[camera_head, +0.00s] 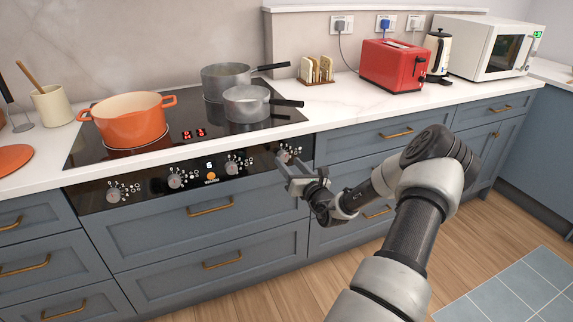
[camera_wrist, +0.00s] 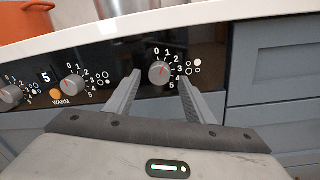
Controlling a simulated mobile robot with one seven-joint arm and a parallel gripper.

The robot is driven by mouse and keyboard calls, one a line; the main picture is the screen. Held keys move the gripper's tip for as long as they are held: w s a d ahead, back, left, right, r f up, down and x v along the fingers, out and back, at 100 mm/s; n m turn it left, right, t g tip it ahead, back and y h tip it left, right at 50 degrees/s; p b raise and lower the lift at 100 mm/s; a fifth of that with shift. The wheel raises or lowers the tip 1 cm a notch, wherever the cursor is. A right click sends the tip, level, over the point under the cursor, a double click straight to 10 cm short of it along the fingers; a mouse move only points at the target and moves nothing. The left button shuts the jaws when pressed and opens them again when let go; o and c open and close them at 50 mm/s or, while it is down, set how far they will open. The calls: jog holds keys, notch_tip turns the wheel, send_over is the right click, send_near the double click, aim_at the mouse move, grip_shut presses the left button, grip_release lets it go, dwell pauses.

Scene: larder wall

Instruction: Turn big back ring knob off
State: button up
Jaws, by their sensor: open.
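The rightmost knob (camera_wrist: 160,72) on the black hob panel is a round grey dial with a red mark. Numbers 0 to 5 surround it, and the cluster of ring symbols beside it has its upper-right circle filled white. The same knob shows in the head view (camera_head: 284,156), partly behind my gripper. My gripper (camera_wrist: 158,78) is open, with one finger on each side of this knob in the wrist view. Contact cannot be told. My gripper also shows in the head view (camera_head: 291,170), in front of the panel's right end.
Other knobs (camera_wrist: 71,85) sit to the left, with an orange WARM light (camera_wrist: 55,94) between two of them. An orange pot (camera_head: 130,126) and two grey pans (camera_head: 245,104) stand on the black hob. Drawers (camera_head: 205,235) lie below; a red toaster (camera_head: 393,66) stands right.

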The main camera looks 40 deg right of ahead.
aim_at(283, 156)
jog(key=shift+w+d, duration=0.2)
jog(key=shift+w, duration=1.2)
jog(key=c, duration=1.1)
jog(key=shift+o, duration=0.2)
jog(key=shift+r, duration=0.1)
jog(key=shift+n+p, duration=0.7)
jog(key=shift+n, duration=0.3)
jog(key=shift+n+g+p, duration=0.3)
jog(key=shift+n+p, duration=0.2)
jog(key=shift+n, duration=1.3)
